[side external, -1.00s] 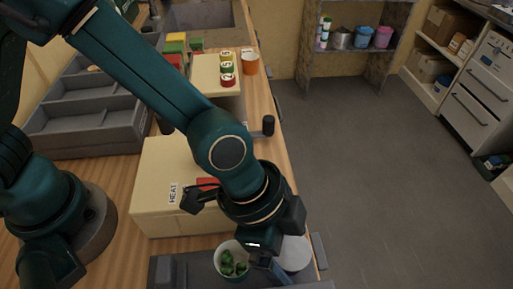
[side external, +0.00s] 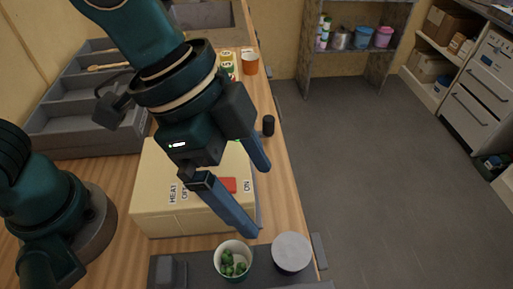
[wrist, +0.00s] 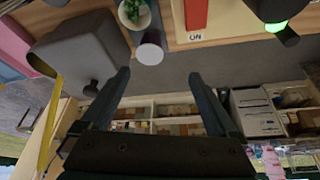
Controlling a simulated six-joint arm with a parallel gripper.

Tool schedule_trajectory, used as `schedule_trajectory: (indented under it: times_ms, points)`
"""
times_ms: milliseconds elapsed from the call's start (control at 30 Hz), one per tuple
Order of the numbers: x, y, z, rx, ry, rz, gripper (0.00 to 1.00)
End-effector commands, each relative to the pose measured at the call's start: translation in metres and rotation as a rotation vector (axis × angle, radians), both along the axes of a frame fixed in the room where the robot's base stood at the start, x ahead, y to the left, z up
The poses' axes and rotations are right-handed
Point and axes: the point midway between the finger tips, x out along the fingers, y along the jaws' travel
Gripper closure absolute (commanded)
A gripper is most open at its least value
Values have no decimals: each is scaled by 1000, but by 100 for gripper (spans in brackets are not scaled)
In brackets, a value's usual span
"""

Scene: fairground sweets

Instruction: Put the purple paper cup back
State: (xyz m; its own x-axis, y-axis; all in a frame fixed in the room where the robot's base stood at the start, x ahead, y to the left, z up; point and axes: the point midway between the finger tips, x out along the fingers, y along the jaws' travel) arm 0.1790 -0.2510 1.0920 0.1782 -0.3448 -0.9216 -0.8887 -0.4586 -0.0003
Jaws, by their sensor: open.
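A round, pale grey-topped thing (side external: 291,252) stands at the front right of the counter. In the wrist view its side looks faintly purple (wrist: 152,38), so it may be the purple paper cup, upside down or covered; I cannot tell which. A pale cup with green pieces (side external: 222,252) stands just left of it and also shows in the wrist view (wrist: 122,14). My gripper (side external: 257,200) is open and empty, above and behind the two cups, in front of the cream box. In the wrist view its fingers (wrist: 158,76) are apart with nothing between them.
The cream box (side external: 160,215) with a red switch and HEAT and ON labels stands behind the cups. An orange cup (side external: 250,66) stands farther back. A grey compartment tray (side external: 75,110) is at left. The counter's right edge runs close by the grey-topped thing.

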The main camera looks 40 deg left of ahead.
Motion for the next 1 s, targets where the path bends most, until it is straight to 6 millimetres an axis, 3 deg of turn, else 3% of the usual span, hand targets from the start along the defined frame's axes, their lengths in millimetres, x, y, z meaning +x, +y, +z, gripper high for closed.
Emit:
schedule_trajectory:
  times_ms: [233, 400, 500, 700, 1000]
  points:
    - [16, 96, 23, -23, -29, 427, 5]
    - [4, 158, 25, -37, -53, 748, 5]
    - [-6, 185, 22, -43, -67, 911, 5]
    - [-20, 209, 15, -51, -83, 1081, 5]
    - [-21, 211, 14, -51, -83, 1096, 5]
